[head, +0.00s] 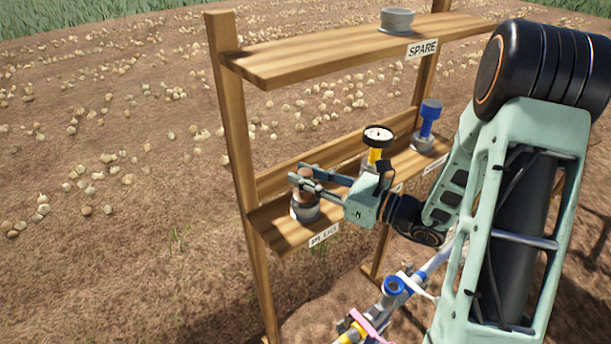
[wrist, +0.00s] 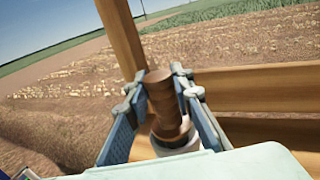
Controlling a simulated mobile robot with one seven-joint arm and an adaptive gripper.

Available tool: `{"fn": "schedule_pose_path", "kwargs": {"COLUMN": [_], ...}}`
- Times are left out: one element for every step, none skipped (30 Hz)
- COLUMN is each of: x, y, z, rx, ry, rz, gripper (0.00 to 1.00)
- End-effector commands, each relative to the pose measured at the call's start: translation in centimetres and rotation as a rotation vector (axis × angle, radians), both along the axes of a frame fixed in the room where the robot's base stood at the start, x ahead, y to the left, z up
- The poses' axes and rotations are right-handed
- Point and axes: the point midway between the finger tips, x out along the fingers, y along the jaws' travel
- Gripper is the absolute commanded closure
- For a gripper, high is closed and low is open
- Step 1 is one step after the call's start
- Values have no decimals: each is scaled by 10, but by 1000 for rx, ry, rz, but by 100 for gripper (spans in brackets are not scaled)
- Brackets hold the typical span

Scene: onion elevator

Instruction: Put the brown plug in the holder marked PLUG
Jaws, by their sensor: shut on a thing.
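The brown plug (wrist: 163,101) stands upright between my gripper's fingers; its top also shows in the head view (head: 307,173). My gripper (head: 302,183) is shut on the plug from the right side, and in the wrist view the fingers (wrist: 151,86) flank it. The grey holder (head: 305,210) sits on the lower shelf above the label PLUG (head: 323,236). The plug's lower end is at the holder's mouth, and in the wrist view the holder's light rim (wrist: 178,146) surrounds its base. How deep the plug sits is hidden.
On the lower shelf (head: 268,224), a gauge with a yellow stem (head: 377,140) and a blue piece in a holder (head: 428,122) stand to the right. An empty grey holder (head: 397,20) marked SPARE is on the upper shelf. A wooden post (head: 235,130) rises close left. Blue-and-white pipework (head: 393,286) lies below.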

Motion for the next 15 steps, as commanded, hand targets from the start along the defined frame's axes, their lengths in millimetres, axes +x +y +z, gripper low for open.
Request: {"fn": "schedule_pose_path", "kwargs": {"x": [0, 0, 0, 0, 0, 0, 0, 0, 0, 0, 0, 0, 0, 0, 0], "y": [0, 0, 0, 0, 0, 0, 0, 0, 0, 0, 0, 0, 0, 0, 0], "z": [1, 1, 0, 0, -1, -2, -4, -5, -6, -7, -8, -8, -7, -7, -7], "rx": [0, 0, 0, -1, 0, 0, 0, 0, 0, 0, 0, -1, -1, -1, -1], "ry": [-1, -1, -1, -1, 0, 0, 0, 0, 0, 0, 0, 1, 1, 1, 1], "rz": [0, 0, 0, 0, 0, 0, 0, 0, 0, 0, 0, 0, 0, 0, 0], "gripper": [100, 100, 100, 100, 100, 100, 100, 100, 100, 100, 100, 78, 74, 71, 67]}}
